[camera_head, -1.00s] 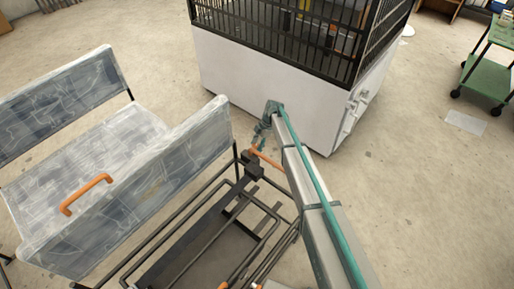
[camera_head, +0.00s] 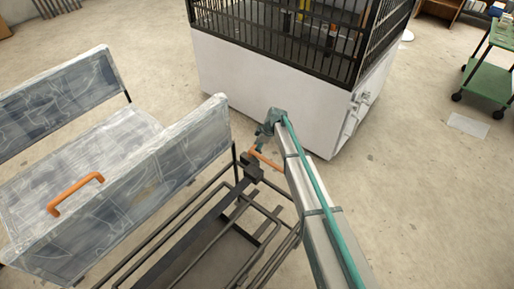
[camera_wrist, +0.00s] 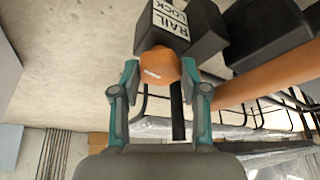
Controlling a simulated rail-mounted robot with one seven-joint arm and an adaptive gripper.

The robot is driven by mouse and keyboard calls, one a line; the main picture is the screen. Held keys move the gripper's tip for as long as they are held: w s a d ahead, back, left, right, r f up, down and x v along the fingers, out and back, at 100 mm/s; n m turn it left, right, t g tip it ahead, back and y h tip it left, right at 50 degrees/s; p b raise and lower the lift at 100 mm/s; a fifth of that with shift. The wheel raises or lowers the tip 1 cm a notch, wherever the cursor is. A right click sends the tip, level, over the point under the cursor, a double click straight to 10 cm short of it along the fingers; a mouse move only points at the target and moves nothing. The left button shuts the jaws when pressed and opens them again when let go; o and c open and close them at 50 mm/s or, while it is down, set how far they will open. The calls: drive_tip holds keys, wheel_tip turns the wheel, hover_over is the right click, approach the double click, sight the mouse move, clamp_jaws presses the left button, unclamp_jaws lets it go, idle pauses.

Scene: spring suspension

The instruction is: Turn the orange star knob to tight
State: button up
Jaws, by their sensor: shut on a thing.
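The orange star knob (camera_wrist: 158,66) sits on a black block in the wrist view, below a white label reading RAIL LOCK (camera_wrist: 171,20). It has a small pale mark on its face. My gripper (camera_wrist: 160,76) is shut on the knob, with one teal fingertip on each side. In the head view my gripper (camera_head: 262,143) is at the black block (camera_head: 252,168) on the dark rail frame, and the knob is too small and covered to make out clearly. I cannot read the knob's tight position.
An orange bar (camera_wrist: 262,76) runs close beside the block. A worn grey bench (camera_head: 130,185) with an orange handle (camera_head: 75,193) stands left. A white-based cage (camera_head: 265,105) stands behind. A green cart (camera_head: 490,75) is at far right. Open floor lies right of my arm.

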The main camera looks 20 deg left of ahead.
idle(0.3)
drive_tip(key=o, duration=1.1)
drive_tip(key=shift+o, duration=0.2)
